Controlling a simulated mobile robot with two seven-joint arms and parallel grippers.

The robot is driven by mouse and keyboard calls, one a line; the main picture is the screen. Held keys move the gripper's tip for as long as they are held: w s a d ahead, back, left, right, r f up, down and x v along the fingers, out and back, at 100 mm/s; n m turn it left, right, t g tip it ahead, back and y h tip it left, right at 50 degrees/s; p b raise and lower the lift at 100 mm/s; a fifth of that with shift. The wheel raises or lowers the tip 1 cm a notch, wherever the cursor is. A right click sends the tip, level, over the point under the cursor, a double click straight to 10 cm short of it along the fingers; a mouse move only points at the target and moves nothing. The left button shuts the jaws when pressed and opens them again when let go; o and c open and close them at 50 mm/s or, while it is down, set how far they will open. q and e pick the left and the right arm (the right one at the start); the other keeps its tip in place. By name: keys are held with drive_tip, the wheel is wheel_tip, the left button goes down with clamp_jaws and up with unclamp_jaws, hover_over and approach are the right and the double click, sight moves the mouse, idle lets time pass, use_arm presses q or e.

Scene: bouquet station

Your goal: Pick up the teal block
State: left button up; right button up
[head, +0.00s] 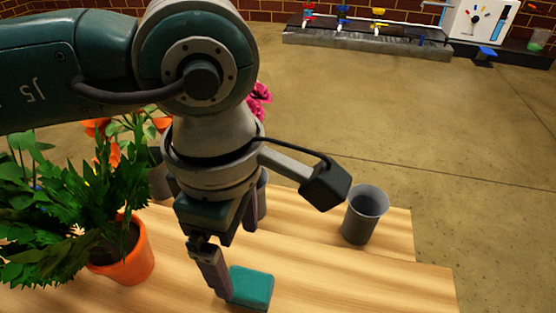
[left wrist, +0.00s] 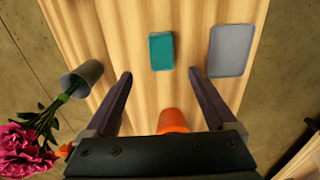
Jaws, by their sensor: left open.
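The teal block (head: 252,287) lies flat on the wooden table near the bottom of the head view. My left gripper (head: 224,293) points down beside it, and one finger overlaps the block's left edge in this view. In the left wrist view the teal block (left wrist: 161,51) lies ahead of the two spread fingers, roughly centred between them. My left gripper (left wrist: 160,76) is open with nothing between its fingers. I cannot tell the exact height of the fingertips above the table. My right gripper is in neither view.
A grey flat rectangular thing (left wrist: 229,50) lies right of the block in the wrist view. A grey cup (head: 364,219) stands at the table's right. An orange pot (head: 128,262) with leafy plants stands left.

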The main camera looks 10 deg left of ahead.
sight(248, 282)
use_arm(q)
drive_tip(key=f, duration=0.1)
drive_tip(key=f+b, duration=0.1)
drive_tip(key=f, duration=0.1)
drive_tip(key=s+d+f+b, duration=0.1)
drive_tip(key=shift+s+f, duration=0.1)
drive_tip(key=shift+f, duration=0.1)
drive_tip(key=shift+w+a+f+b, duration=0.2)
drive_tip(key=shift+f+b, duration=0.3)
drive_tip(key=shift+b, duration=0.2)
drive_tip(key=f+b, duration=0.3)
drive_tip(key=shift+w+f, duration=0.25)
drive_tip(key=shift+f, duration=0.1)
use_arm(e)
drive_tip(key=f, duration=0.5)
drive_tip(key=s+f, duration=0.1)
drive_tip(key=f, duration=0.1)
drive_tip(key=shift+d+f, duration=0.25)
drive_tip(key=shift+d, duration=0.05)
use_arm(q)
drive_tip(key=shift+f+b, duration=0.3)
drive_tip(key=shift+b, duration=0.15)
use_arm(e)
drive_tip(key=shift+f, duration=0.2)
use_arm(q)
drive_tip(key=shift+r, duration=0.1)
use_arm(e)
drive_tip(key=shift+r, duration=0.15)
use_arm(q)
drive_tip(key=shift+c, duration=0.3)
